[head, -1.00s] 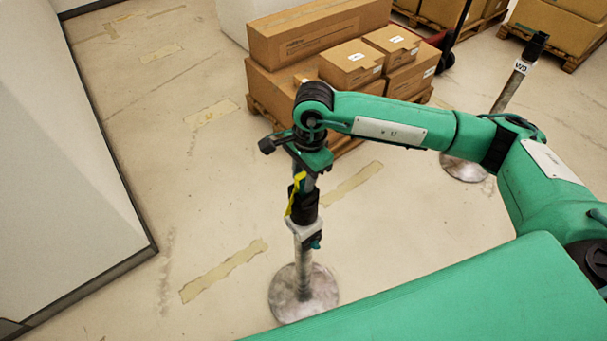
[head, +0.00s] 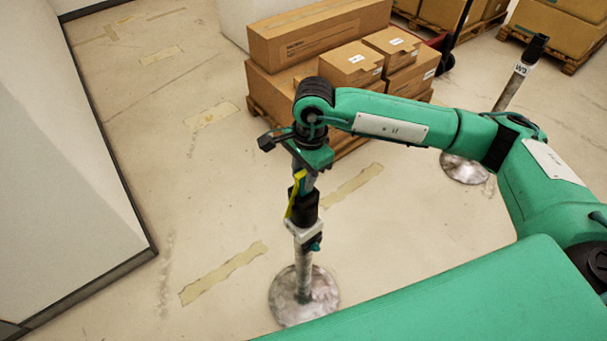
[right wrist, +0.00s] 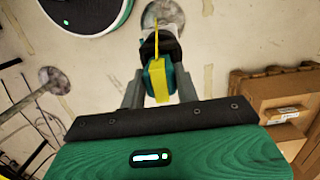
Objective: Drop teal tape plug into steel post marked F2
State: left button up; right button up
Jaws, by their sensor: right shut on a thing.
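My right gripper (head: 303,180) is shut on the teal tape plug (right wrist: 156,72), which has a yellow strap (right wrist: 159,85). The plug sits between the fingers in the right wrist view. In the head view the yellow strap (head: 295,194) hangs beside the gripper. Directly below is a steel post (head: 303,258) with a black top (head: 304,209), a pale collar and a round metal base. Its marking is not readable from here. The plug is at or just above the black top; I cannot tell whether it is inside. My left gripper is not in view.
Cardboard boxes (head: 320,42) on a pallet stand behind the near post. A pale wall panel (head: 60,190) is at the left. The floor around the near post is clear.

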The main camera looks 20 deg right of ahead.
jog(key=shift+b, duration=0.5)
dwell(0.8)
jog(key=shift+f+b, duration=0.85)
jog(key=shift+b, duration=0.05)
jog(key=shift+r, duration=0.3)
jog(key=shift+r, duration=0.6)
jog(key=shift+b, duration=0.35)
dwell(0.7)
jog(key=shift+f, duration=0.15)
dwell(0.4)
jog(key=shift+f+b, duration=0.65)
jog(key=shift+b, duration=0.15)
